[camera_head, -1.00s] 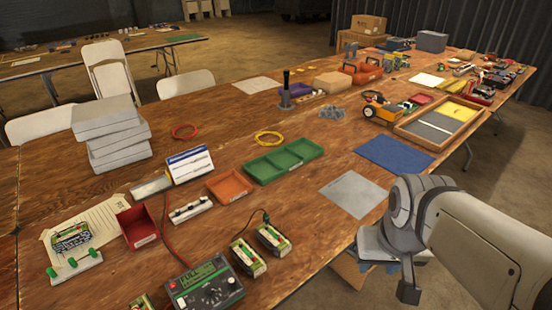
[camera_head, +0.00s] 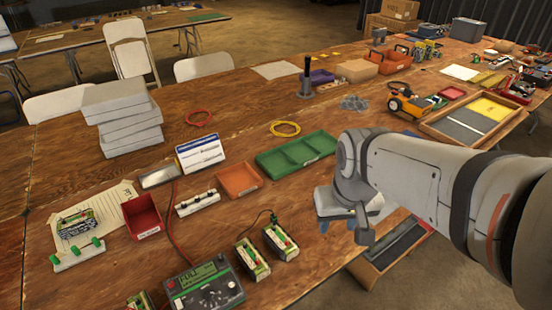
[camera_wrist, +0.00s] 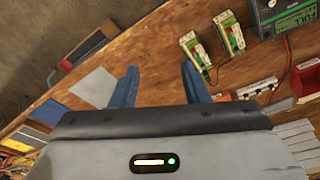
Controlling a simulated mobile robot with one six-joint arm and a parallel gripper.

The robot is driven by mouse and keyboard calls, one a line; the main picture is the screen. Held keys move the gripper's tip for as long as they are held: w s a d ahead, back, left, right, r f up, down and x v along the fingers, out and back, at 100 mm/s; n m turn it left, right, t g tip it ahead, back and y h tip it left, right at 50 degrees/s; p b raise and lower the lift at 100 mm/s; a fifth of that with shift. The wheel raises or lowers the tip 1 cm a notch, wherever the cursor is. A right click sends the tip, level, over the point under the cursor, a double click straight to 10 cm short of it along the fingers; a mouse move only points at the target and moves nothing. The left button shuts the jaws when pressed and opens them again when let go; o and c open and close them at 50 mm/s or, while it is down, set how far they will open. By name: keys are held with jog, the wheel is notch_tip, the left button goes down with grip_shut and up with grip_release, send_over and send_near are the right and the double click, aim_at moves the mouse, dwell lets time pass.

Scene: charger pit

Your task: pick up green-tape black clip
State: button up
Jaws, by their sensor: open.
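I cannot make out a black clip with green tape for certain in either view. Two green-and-cream battery packs, the left (camera_head: 252,258) and the right (camera_head: 280,242), stand near the table's front edge; small red and dark parts sit on top. They also show in the wrist view, upper right of the jaws. My gripper (camera_wrist: 160,68) is open and empty, its blue fingers apart, above the table edge.
The green charger (camera_head: 203,290) with a lit display stands left of the packs, with a red lead. A red bin (camera_head: 142,216), an orange tray (camera_head: 239,180) and a green tray (camera_head: 297,155) lie behind. Bare wood shows between the trays and packs.

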jog(key=w+a+f+n+g, duration=0.1)
jog(key=w+a+f+n, duration=0.2)
jog(key=w+a, duration=0.45)
jog(key=n+g, duration=0.1)
jog(key=n, duration=0.2)
send_over(274, 215)
jog(key=s+d, duration=0.1)
notch_tip(274, 215, down, 6)
jog(key=f, duration=0.5)
jog(key=a+f+p, duration=0.1)
jog(key=f, duration=0.2)
jog(key=shift+w, duration=0.4)
jog(key=shift+f, duration=0.5)
jog(key=shift+c, duration=0.5)
jog(key=c, duration=0.8)
